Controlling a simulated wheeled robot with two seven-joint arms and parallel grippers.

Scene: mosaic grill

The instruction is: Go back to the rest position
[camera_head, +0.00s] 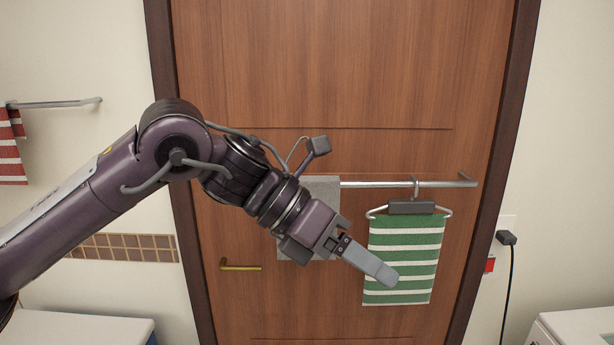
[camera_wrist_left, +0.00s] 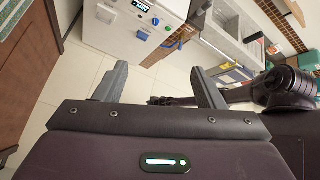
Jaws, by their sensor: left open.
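My left arm comes in from the left in the head view, and its gripper (camera_head: 383,272) is in front of the brown door, overlapping the green-and-white striped towel (camera_head: 408,245) in the picture. I cannot tell from the head view whether it touches the towel. In the left wrist view the two fingers of my left gripper (camera_wrist_left: 160,88) stand wide apart with nothing between them. My right gripper is not seen in the head view. An arm link shows at the right of the wrist view, but no right fingertips can be made out.
The striped towel hangs from a hanger on a metal bar (camera_head: 440,184) across the door (camera_head: 310,60). A brass handle (camera_head: 240,267) sits lower left. A white appliance (camera_wrist_left: 135,25) shows in the wrist view above open tiled floor.

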